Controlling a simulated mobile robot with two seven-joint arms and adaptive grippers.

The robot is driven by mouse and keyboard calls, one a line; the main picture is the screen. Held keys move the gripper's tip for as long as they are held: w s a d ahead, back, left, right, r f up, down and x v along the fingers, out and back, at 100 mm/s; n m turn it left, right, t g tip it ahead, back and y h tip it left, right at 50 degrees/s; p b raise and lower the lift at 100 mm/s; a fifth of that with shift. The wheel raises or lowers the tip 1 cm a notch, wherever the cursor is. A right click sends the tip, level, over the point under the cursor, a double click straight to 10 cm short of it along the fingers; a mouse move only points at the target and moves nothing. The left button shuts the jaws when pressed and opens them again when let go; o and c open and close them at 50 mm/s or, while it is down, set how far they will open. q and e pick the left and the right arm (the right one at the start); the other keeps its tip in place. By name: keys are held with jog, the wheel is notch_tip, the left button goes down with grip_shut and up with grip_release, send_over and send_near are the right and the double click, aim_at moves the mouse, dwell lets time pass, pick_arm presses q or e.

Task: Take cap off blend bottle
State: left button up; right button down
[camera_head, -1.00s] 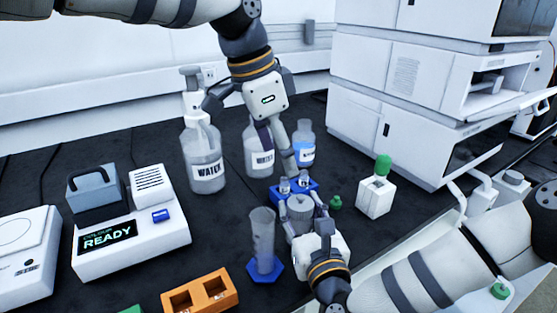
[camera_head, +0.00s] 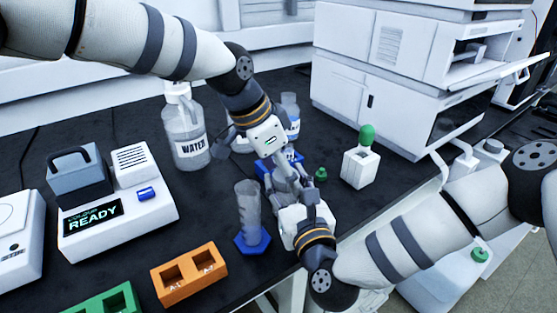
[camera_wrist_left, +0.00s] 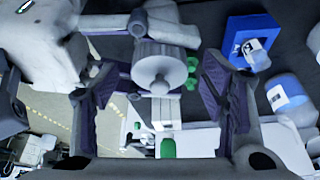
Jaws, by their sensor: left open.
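A bottle with a wide grey ridged cap (camera_wrist_left: 158,70), which I take to be the blend bottle, is between the fingers of my left gripper (camera_wrist_left: 155,92) in the left wrist view. The fingers are spread with a gap on each side of the cap. In the head view my left gripper (camera_head: 287,180) reaches down onto my right gripper (camera_head: 297,200), hiding most of the bottle. My right gripper appears shut around the bottle, holding it over the bench's front area. The label is not readable.
A blue rack (camera_head: 264,172) sits just behind the grippers. A graduated cylinder (camera_head: 248,208) on a blue foot stands close left. A small green cap (camera_head: 321,174) and a white block with a green top (camera_head: 362,167) are to the right. A water bottle (camera_head: 186,135) stands behind left.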

pick_arm(q)
jog(key=c, duration=1.4)
pick_arm(e)
jog(key=shift+f, duration=0.15)
pick_arm(q)
jog(key=shift+r, duration=0.1)
